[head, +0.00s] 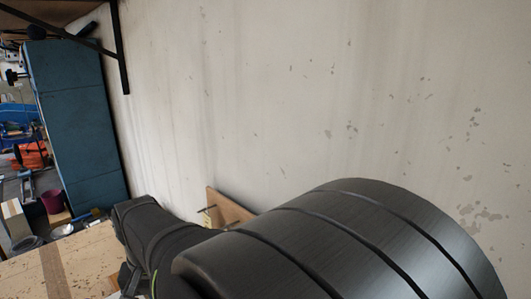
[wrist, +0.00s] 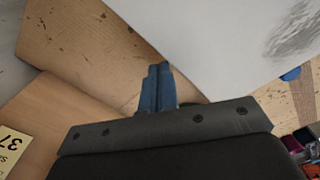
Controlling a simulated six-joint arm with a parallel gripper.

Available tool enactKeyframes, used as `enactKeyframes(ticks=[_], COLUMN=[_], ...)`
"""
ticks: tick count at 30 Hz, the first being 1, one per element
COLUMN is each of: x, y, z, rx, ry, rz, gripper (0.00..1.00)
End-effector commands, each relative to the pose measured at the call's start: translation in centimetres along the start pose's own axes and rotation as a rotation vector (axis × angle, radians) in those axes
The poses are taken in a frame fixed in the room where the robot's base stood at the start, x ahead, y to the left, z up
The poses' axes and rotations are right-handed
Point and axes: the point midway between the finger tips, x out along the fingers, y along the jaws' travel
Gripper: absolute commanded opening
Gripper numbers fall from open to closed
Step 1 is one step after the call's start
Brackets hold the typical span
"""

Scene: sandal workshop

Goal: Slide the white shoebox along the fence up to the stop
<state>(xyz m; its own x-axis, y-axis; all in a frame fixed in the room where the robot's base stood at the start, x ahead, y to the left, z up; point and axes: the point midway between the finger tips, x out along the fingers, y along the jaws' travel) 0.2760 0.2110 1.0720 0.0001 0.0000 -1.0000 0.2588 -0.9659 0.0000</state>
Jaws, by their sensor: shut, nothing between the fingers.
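The white shoebox (wrist: 225,35) fills the upper right of the wrist view, with a grey smudged print on its face. Only part of it shows. My gripper (wrist: 158,72) has its two blue fingers pressed together, with nothing between them. The fingertips are at the box's lower left edge; I cannot tell whether they touch it. Neither the box nor the gripper's fingers show in the head view, where my dark arm covers much of the lower part. I cannot make out the fence or the stop for certain.
A wooden tabletop (head: 65,268) shows at lower left in the head view. A brown board (head: 228,208) stands by the wall.

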Motion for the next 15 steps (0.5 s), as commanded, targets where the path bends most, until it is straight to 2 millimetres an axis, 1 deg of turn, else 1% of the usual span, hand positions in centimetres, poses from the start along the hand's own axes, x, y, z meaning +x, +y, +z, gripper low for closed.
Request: enactKeyframes(ticks=[15], x=[-0.02], y=[-0.53], z=[0.30], rx=[-0.001], ry=[0.000], rz=[0.000], gripper=[0.00])
